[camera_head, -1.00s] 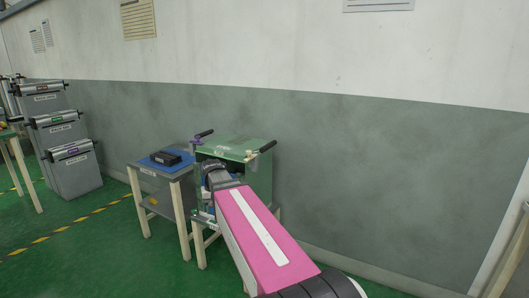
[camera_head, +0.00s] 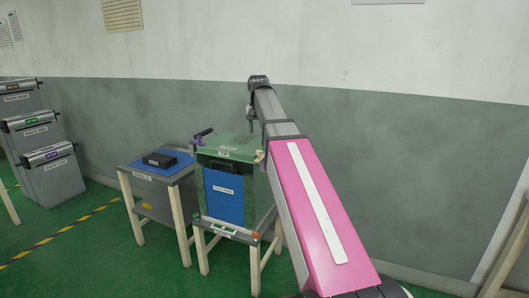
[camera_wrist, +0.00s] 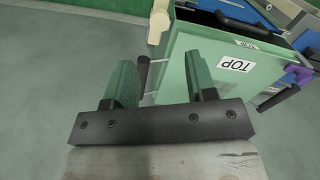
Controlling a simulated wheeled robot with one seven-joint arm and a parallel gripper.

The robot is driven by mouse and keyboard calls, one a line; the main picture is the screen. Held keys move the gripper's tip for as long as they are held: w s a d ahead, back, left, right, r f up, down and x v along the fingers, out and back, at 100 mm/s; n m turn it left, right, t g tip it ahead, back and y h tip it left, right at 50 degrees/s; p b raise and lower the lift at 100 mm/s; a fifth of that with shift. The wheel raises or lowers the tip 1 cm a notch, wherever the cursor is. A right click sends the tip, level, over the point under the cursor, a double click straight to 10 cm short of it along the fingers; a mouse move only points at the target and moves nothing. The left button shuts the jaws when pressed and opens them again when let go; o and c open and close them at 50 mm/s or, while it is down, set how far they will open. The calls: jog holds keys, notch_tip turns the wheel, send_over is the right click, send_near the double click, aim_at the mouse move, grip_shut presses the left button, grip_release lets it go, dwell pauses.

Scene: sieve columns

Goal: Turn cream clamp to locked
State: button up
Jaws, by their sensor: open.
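The cream clamp (camera_head: 260,157) sits at the right top edge of the green box (camera_head: 230,148), partly hidden behind my arm in the head view. In the wrist view the cream clamp (camera_wrist: 158,22) is at the box's near left corner, with a black handle (camera_wrist: 142,72) extending downward in the picture. My gripper (camera_wrist: 160,70) is open, its two green fingers apart. The handle appears between the fingers in the picture; I cannot tell whether they touch it. The box lid carries a TOP label. The clamp's lock marking is not readable.
A purple clamp (camera_head: 199,142) with a black handle is on the box's other side. A blue panel (camera_head: 223,194) fills the box front. A side table (camera_head: 150,174) with a black item stands left. Grey bins (camera_head: 52,172) stand farther left. The wall is behind.

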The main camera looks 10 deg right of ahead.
aim_at(259, 152)
notch_tip(259, 152, down, 11)
jog(key=shift+r, duration=0.15)
dwell(0.4)
jog(key=shift+c, duration=0.3)
grip_shut()
